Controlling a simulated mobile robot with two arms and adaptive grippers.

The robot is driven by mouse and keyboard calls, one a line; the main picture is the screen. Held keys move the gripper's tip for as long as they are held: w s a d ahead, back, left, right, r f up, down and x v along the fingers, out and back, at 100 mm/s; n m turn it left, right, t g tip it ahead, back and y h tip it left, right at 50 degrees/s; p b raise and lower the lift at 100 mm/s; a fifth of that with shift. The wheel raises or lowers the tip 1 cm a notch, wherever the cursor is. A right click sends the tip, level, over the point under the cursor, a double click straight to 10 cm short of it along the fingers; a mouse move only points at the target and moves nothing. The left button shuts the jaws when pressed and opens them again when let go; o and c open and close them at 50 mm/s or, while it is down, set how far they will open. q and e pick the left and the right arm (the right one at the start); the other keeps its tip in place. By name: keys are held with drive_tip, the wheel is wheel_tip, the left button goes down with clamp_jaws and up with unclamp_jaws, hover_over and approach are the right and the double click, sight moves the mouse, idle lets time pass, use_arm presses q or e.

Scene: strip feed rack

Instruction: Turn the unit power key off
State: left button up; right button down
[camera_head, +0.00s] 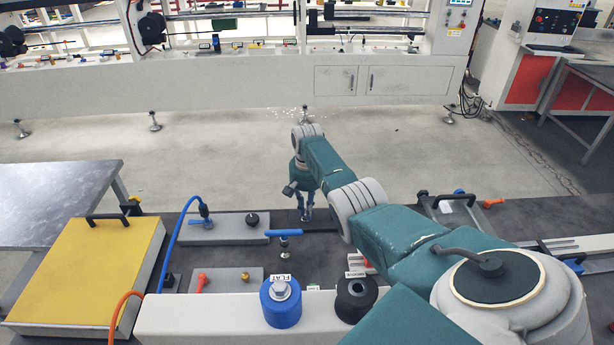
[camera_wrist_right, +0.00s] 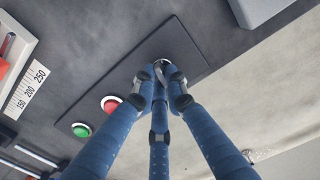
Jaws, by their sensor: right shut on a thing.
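In the head view my right gripper (camera_head: 305,212) points down at the bench, and the panel there is largely hidden. I cannot tell the key's angle. My left gripper is in neither view.
In the wrist view a white scale strip (camera_wrist_right: 27,90) lies left and a pale block (camera_wrist_right: 262,8) lies beyond the panel.

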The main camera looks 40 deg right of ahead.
drive_tip(key=m+p, duration=0.1)
drive_tip(key=m, duration=0.2)
drive_tip(key=shift+a+r+m, duration=0.1)
drive_tip(key=shift+m, duration=0.3)
drive_tip(key=m+p, duration=0.1)
drive_tip(key=m, duration=0.2)
drive_tip(key=shift+m, duration=0.3)
drive_tip(key=m, duration=0.4)
drive_tip(key=shift+a, duration=0.1)
drive_tip(key=shift+m, duration=2.2)
drive_tip(key=c, duration=1.8)
unclamp_jaws()
drive_tip(key=shift+o, duration=0.2)
wheel_tip(320, 180, up, 12)
